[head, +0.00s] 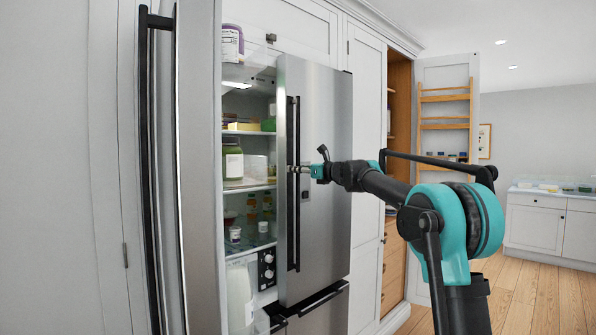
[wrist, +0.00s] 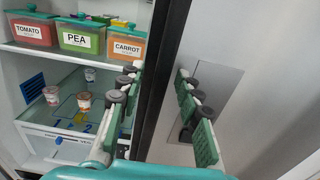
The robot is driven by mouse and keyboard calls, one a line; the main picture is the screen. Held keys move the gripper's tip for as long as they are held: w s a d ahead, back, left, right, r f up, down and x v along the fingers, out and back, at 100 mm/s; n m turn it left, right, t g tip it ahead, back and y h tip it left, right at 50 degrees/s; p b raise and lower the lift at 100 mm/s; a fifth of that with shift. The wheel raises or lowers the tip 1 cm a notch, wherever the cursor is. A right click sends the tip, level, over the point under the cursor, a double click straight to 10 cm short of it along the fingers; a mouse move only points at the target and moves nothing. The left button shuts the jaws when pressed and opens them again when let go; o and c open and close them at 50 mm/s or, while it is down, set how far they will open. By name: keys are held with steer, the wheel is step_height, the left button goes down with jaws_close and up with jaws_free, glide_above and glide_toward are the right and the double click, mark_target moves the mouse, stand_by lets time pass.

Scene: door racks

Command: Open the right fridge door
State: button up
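The fridge's right door (head: 326,190) is a steel panel with a long black vertical handle (head: 293,220). My gripper (head: 300,169) is at about mid-height of this handle. In the wrist view, the fingers of my gripper (wrist: 157,73) are spread apart, one on each side of the dark handle (wrist: 160,65). No clear contact shows, and the gripper holds nothing. The right door's face (wrist: 225,50) fills the right of that view. Whether this door stands slightly ajar is hard to tell.
The left door (head: 195,170), with its own black handle (head: 148,150), stands open at the left. Fridge shelves (head: 250,187) hold jars and cups; labelled tubs (wrist: 86,36) show in the wrist view. An open cupboard door (head: 445,75) is behind my arm. Wooden floor (head: 540,295) is clear at right.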

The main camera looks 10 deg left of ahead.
jaws_close()
steer(key=shift+d, duration=0.1)
stand_by(0.4)
